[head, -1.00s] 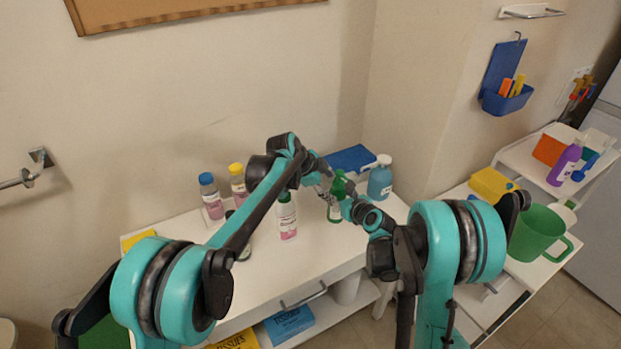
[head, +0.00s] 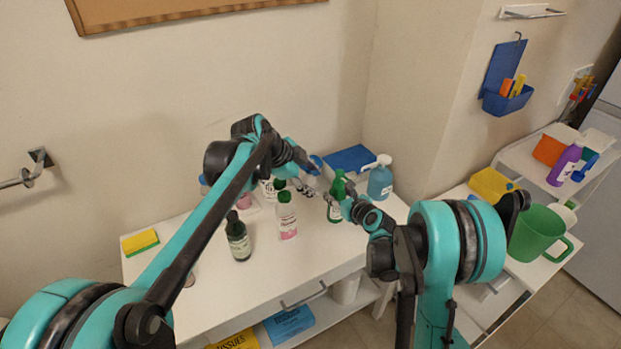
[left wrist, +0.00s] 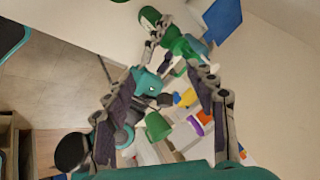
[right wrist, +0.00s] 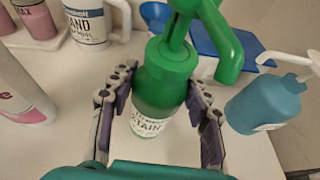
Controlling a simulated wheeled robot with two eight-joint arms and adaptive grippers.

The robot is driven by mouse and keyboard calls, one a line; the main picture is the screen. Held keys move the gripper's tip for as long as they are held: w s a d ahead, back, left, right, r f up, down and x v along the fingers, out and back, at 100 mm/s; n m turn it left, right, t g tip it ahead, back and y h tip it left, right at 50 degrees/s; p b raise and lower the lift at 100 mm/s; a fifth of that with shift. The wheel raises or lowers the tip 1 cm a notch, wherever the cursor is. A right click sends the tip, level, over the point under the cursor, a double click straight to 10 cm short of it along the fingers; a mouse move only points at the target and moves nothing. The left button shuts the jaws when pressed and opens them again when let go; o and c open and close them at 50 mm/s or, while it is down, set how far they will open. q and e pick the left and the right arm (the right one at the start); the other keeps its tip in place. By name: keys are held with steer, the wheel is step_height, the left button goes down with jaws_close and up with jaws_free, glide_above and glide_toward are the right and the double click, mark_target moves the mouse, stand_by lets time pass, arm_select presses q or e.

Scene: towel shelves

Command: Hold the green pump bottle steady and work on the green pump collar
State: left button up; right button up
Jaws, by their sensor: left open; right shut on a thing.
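The green pump bottle (right wrist: 160,90) stands upright on the white table, with a white label on its front. Its green collar (right wrist: 170,58) sits below the pump head and spout (right wrist: 212,35). My right gripper (right wrist: 160,85) is shut on the bottle's body, a finger on each side below the collar; the head view shows it from the right (head: 346,207). My left gripper (head: 312,186) is open and empty, to the left of the bottle's top. In the left wrist view the green pump top (left wrist: 185,45) lies beyond its spread fingers, apart from them.
A white bottle with a green cap (head: 286,215) and a dark bottle (head: 238,237) stand to the left.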

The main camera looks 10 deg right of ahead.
arm_select(q)
steer(key=shift+f, duration=0.1)
steer(key=shift+c, duration=1.4)
steer(key=n+t, duration=0.8)
steer(key=n, duration=0.6)
glide_toward(338, 184)
steer(key=shift+h, duration=0.4)
steer(key=x, duration=0.8)
steer(key=shift+w+a+f, duration=0.1)
steer(key=shift+a+f, duration=0.05)
steer(key=shift+a, duration=0.05)
steer(key=c, duration=0.9)
